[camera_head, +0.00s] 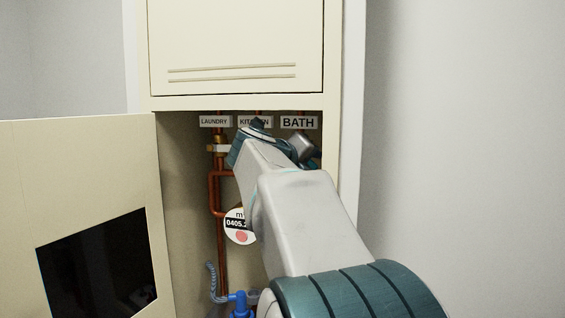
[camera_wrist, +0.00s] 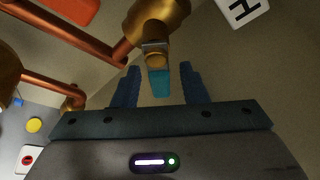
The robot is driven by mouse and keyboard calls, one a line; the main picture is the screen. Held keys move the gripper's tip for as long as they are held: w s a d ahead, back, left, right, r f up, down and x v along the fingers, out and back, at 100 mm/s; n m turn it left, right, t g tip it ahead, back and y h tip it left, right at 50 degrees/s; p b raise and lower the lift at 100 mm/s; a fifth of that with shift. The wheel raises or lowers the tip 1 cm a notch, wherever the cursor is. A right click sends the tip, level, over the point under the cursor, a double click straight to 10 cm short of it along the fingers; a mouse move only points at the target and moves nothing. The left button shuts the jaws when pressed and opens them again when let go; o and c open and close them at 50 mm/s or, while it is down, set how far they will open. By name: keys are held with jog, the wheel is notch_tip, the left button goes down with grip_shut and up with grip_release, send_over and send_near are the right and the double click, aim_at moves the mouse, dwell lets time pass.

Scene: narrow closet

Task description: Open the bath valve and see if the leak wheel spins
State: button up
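The BATH label (camera_head: 298,122) hangs at the right of the closet's row of labels; its letter H shows at the top right of the wrist view (camera_wrist: 242,8). Beside it in the wrist view is a brass valve (camera_wrist: 160,18) with a teal-tipped handle (camera_wrist: 160,83) pointing toward me. My gripper (camera_wrist: 160,76) is open, its two blue fingers on either side of the handle with a visible gap each side. In the head view my arm hides the valve and fingers. A round white meter (camera_head: 239,226) reads about 0405 and has a red disc, partly behind my arm.
The closet door (camera_head: 85,190) with a dark opening stands open at left. Copper pipes (camera_head: 219,260), a LAUNDRY label (camera_head: 214,121) and a blue fitting (camera_head: 239,303) are left of my arm. A white wall (camera_head: 460,150) is at right.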

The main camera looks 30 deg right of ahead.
jog(key=shift+x, duration=1.05)
grip_shut()
jog(key=shift+r, duration=0.15)
jog(key=shift+s+d+r+n+h+p, duration=0.15)
jog(key=shift+r+n+h+p, duration=0.35)
jog(key=shift+n+p, duration=0.45)
jog(key=shift+s+d+r+n+h+p, duration=0.1)
jog(key=shift+r+n+h+p, duration=0.35)
jog(key=shift+n, duration=0.8)
jog(key=shift+s+d+r+n+h+p, duration=0.15)
jog(key=shift+r+n+h+p, duration=0.2)
jog(key=shift+n+h+p, duration=0.6)
jog(key=shift+a+n+y, duration=0.1)
jog(key=shift+n+y, duration=0.15)
jog(key=shift+y, duration=0.05)
